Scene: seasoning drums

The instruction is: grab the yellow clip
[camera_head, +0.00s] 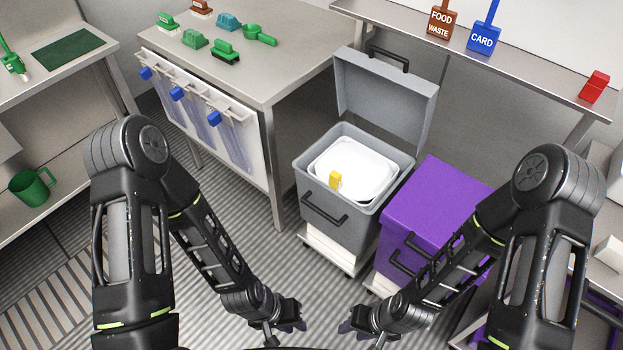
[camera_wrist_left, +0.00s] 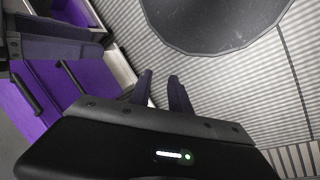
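A small yellow clip (camera_head: 335,180) stands at the near side of a white lining or lid (camera_head: 358,165) inside an open grey drum (camera_head: 345,222), near the drum's front rim. My left gripper (camera_head: 293,328) is low, nearer to me than the drum and well apart from the clip. In the left wrist view, its two dark fingers (camera_wrist_left: 160,78) show a gap with nothing between them. My right gripper (camera_head: 355,328) is low in front of the purple drum (camera_head: 430,200). Its fingers are too small and dark to judge. The clip is not seen in the left wrist view.
The grey drum's lid (camera_head: 385,95) stands raised behind it. A steel table (camera_head: 290,75) with green brushes and scoops is left of the drum. Blue clips (camera_head: 177,93) hold clear bags on its side. Striped floor in front is free.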

